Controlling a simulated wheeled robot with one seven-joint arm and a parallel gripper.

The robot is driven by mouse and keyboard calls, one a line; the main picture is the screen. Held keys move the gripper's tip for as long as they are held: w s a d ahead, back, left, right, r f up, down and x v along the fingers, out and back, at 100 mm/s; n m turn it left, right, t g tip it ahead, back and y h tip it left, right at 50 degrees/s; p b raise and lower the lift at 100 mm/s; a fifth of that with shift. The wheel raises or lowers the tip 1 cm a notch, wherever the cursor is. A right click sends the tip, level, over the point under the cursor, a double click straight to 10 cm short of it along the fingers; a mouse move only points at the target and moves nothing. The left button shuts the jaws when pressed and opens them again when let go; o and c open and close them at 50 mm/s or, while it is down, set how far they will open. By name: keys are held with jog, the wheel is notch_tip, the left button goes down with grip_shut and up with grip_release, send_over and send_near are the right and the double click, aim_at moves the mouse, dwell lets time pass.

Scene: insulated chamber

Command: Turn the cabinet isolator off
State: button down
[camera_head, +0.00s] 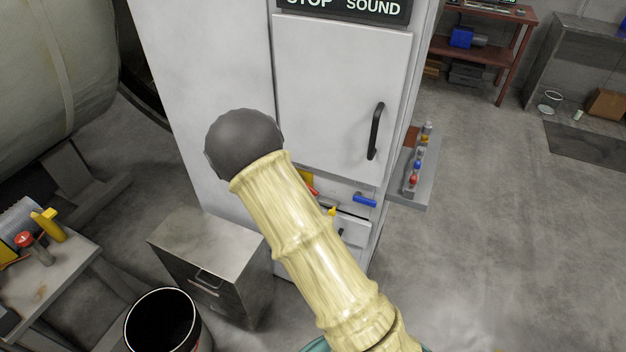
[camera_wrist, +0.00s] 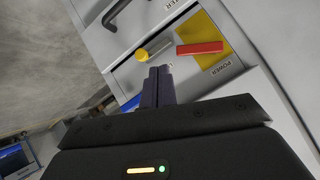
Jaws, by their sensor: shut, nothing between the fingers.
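The cabinet (camera_head: 335,95) is a tall pale grey box with a black door handle. Its isolator (camera_head: 309,183), a red handle on a yellow plate, sits below the door, mostly hidden by my arm in the head view. The wrist view shows the red handle (camera_wrist: 200,47) in front of the yellow plate (camera_wrist: 212,42), labelled POWER. I cannot tell its switch position. My gripper (camera_wrist: 158,72) is shut and empty, its tips below and left of the red handle, apart from it in the picture. In the head view my arm hides the gripper.
A yellow knob (camera_wrist: 142,54) is close to my fingertips. A blue handle (camera_head: 365,200) is on the cabinet front. A ledge with coloured parts (camera_head: 410,180) juts out on the right. A grey drawer unit (camera_head: 210,255) and black bin (camera_head: 163,322) stand at left.

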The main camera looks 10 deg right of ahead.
jog(key=r+t+h+p, duration=0.1)
jog(key=r+t+p, duration=0.1)
jog(key=w+r+m+t+h+p, duration=0.1)
jog(key=r, duration=0.1)
jog(key=shift+t+h, duration=0.3)
jog(key=shift+t, duration=0.1)
jog(key=p+x, duration=0.3)
jog(key=x, duration=0.6)
jog(key=shift+w+d, duration=0.15)
jog(key=shift+w, duration=0.15)
jog(key=f, duration=0.1)
jog(key=w+a+f+p, duration=0.1)
jog(key=shift+a+f, duration=0.15)
jog(key=shift+f, duration=0.1)
jog(key=shift+w+a+f, duration=0.2)
jog(key=shift+f, duration=0.35)
